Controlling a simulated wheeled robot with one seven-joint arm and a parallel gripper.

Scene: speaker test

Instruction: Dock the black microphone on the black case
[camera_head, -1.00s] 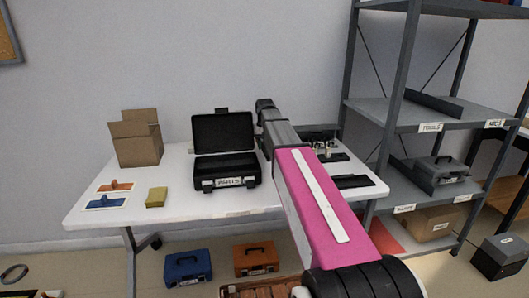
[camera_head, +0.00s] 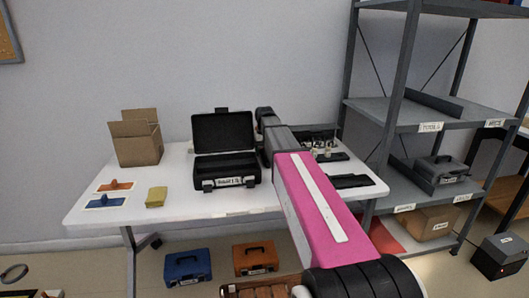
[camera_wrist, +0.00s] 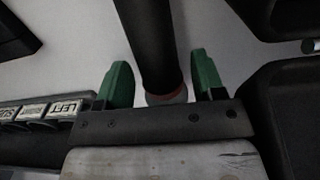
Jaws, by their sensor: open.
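The black case (camera_head: 223,168) stands open on the white table, with its lid up at the back and a label on its front. My gripper (camera_wrist: 161,65) is open, its two green fingers apart. A dark cylinder (camera_wrist: 150,40) with a pale, reddish-rimmed end, which looks like the black microphone, lies between the fingers in the wrist view, with gaps on both sides. In the head view my arm reaches over the table just right of the case and hides the cylinder; the fingers cannot be made out there.
A rack with labels, one reading LEFT (camera_wrist: 65,108), is left of my gripper in the wrist view; dark shapes are close on the right. A cardboard box (camera_head: 138,148), yellow block (camera_head: 156,197) and flat black piece (camera_head: 350,181) lie on the table. Grey shelves (camera_head: 420,115) stand right.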

